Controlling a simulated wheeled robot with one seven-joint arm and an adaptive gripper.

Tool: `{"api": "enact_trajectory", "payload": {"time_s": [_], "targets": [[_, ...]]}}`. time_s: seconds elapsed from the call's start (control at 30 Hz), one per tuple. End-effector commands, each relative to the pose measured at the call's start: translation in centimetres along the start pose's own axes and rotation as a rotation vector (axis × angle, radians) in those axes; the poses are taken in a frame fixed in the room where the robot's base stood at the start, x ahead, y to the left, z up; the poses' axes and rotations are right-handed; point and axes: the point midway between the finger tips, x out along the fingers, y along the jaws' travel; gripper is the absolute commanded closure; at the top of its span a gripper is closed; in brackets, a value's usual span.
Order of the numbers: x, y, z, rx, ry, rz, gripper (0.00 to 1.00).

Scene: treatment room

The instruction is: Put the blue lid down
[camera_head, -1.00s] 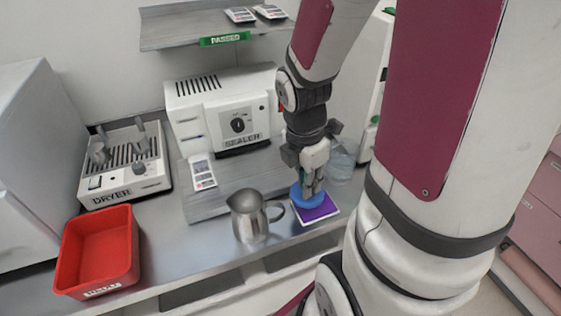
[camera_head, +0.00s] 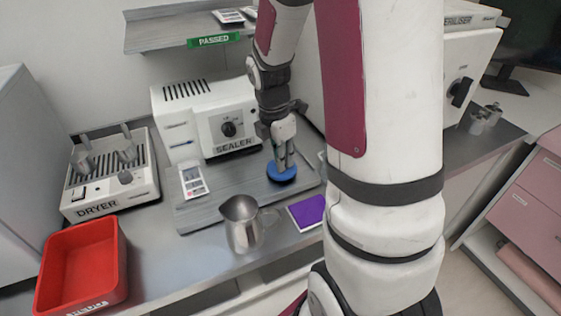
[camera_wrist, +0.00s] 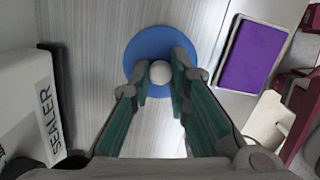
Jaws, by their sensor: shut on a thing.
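The blue lid (camera_head: 282,171) is a round disc with a pale knob, seen from above in the wrist view (camera_wrist: 160,52). My gripper (camera_head: 283,160) is shut on the lid's knob, its two green-padded fingers on either side of it in the wrist view (camera_wrist: 160,75).
A purple pad (camera_head: 308,212) in a pale tray lies to the right of a steel jug (camera_head: 242,225). A pouch (camera_head: 193,180) lies on the board's left part. A red bin (camera_head: 82,268) and the dryer (camera_head: 110,178) stand at left. The board's middle is clear.

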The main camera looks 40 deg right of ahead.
Motion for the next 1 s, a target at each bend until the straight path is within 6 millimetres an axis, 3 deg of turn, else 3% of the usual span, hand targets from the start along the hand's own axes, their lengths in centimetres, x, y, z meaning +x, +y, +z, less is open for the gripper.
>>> {"api": "enact_trajectory", "payload": {"time_s": [0.1, 0.5, 0.53, 0.6, 1.0], "targets": [[1.5, 0.0, -0.2, 0.000, 0.000, 0.000, 1.00], [2.0, 0.0, -0.2, 0.001, -0.001, 0.001, 1.00], [1.9, 0.0, -0.2, 0.001, -0.001, 0.002, 0.77], [1.9, 0.0, -0.2, 0.001, -0.001, 0.002, 0.64], [1.4, 0.1, -0.1, 0.001, -0.001, 0.004, 0.64]]}}
